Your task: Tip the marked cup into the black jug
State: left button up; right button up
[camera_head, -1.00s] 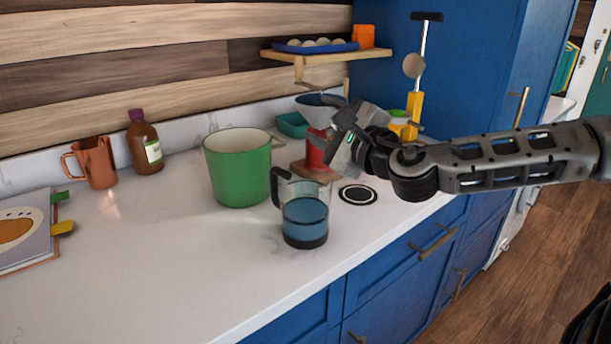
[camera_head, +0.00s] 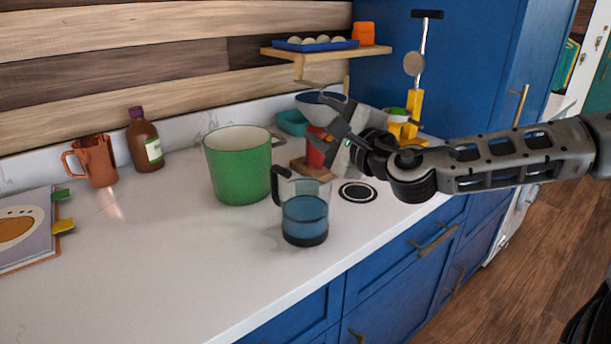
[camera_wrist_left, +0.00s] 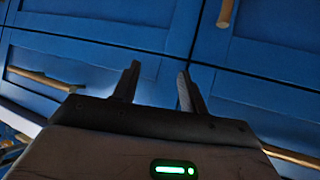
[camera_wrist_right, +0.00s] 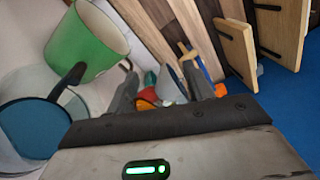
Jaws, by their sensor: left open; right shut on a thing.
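The black jug (camera_head: 305,212) is a clear jug with black handle and base, holding blue liquid. It stands upright near the counter's front edge. It also shows at the left of the right wrist view (camera_wrist_right: 30,125). My right gripper (camera_head: 332,117) is up behind and right of the jug, over the counter. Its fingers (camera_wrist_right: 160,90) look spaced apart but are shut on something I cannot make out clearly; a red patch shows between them. I cannot pick out the marked cup with certainty. My left gripper (camera_wrist_left: 157,85) is open and empty before blue drawer fronts.
A green pot (camera_head: 238,170) stands close behind the jug. A dark-ringed disc (camera_head: 358,192) lies right of it. A copper mug (camera_head: 97,162) and brown bottle (camera_head: 146,145) stand back left. A wooden shelf (camera_head: 285,54) juts out above.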

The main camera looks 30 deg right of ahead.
jog(key=shift+a+f+n, duration=0.1)
jog(key=shift+f+n, duration=0.2)
jog(key=shift+n, duration=0.2)
pick_arm(q)
jog(key=shift+w+d+f+b, duration=0.1)
jog(key=shift+f+b, duration=0.1)
jog(key=shift+b, duration=0.35)
pick_arm(e)
jog(key=shift+a+r+n, duration=0.2)
jog(key=shift+a+n, duration=0.6)
jog(key=shift+n, duration=0.1)
jog(key=shift+a+r+n+y, duration=0.1)
jog(key=shift+a+n+y, duration=0.15)
jog(key=shift+n, duration=0.55)
dwell(0.3)
pick_arm(q)
jog(key=shift+d+f+b, duration=0.1)
jog(key=shift+f+b, duration=0.1)
jog(key=shift+b, duration=0.35)
pick_arm(e)
jog(key=shift+a+n, duration=0.1)
jog(key=shift+n, duration=0.6)
